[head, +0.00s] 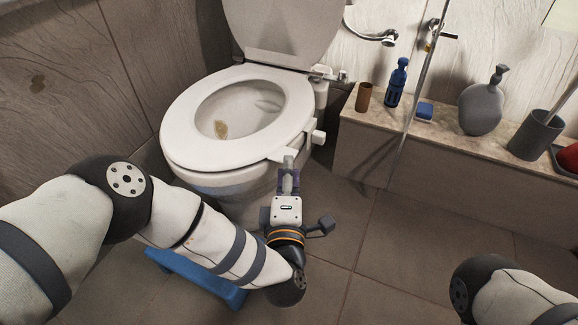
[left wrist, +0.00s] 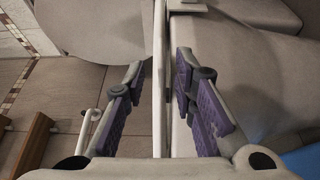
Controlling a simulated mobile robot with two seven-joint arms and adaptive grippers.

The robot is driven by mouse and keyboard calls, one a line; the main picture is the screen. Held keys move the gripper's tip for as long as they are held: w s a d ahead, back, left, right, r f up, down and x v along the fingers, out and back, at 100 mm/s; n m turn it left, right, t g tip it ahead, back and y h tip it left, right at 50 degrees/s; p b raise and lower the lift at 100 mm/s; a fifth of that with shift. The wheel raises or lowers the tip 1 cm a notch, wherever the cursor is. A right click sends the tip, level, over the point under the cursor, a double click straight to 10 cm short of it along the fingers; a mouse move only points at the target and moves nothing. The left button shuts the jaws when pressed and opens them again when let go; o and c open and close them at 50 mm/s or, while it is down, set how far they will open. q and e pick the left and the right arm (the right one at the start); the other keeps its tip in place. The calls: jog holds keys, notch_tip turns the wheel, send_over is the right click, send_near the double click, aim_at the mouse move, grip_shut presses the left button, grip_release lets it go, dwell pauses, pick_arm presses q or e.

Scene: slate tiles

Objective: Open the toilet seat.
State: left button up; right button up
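The white toilet (head: 230,180) stands at the top centre of the head view. Its lid (head: 285,25) is raised against the back. Its seat ring (head: 215,152) lies flat on the bowl, which has a brown stain inside. My left gripper (head: 288,165) is at the seat's front right edge. In the left wrist view the seat (left wrist: 160,90) shows edge-on as a thin white strip between the purple-padded fingers of my left gripper (left wrist: 160,68). The fingers are apart, with a gap on each side of the strip. My right gripper is out of view; only part of that arm shows.
A ledge (head: 352,112) on the right holds a brown cardboard roll (head: 363,97), a blue bottle (head: 396,83), a blue block (head: 424,111), a grey dispenser (head: 480,107) and a dark cup (head: 535,135). A blue stool (head: 195,278) is under my left arm. The floor at right is clear.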

pick_arm(q)
jog(key=w+b, duration=0.1)
jog(key=w, duration=0.2)
jog(key=shift+w, duration=0.3)
grip_shut()
